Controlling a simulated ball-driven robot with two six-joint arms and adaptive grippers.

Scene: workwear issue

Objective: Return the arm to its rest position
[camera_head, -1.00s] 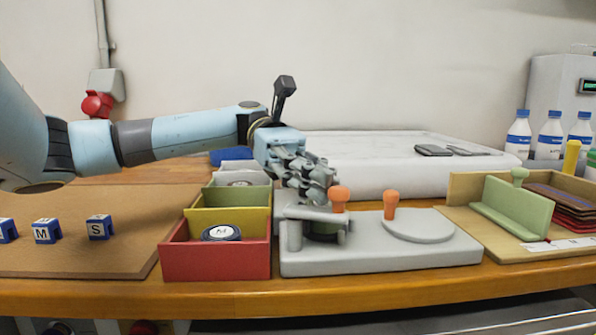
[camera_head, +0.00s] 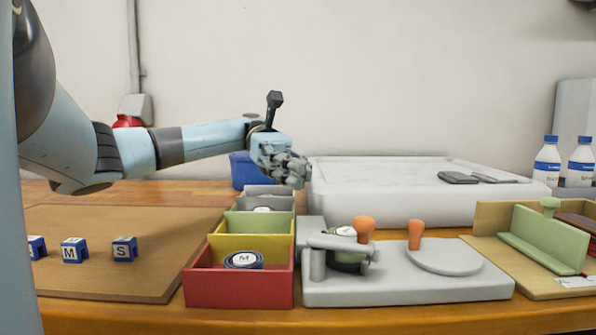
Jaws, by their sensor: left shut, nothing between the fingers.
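My left gripper (camera_head: 299,172) is in the air above the back of the coloured bins and the left end of the white flat-topped case. It is shut and looks empty. My left arm (camera_head: 200,141) reaches in from the left at about the gripper's height. My right gripper is not in view.
Below are a red bin (camera_head: 238,289) holding a round M piece (camera_head: 244,260), a grey press (camera_head: 420,287) with orange knobs, and a white case (camera_head: 390,192). Lettered blue blocks (camera_head: 74,250) lie on a brown board (camera_head: 110,284). A wooden tray (camera_head: 488,250) stands right.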

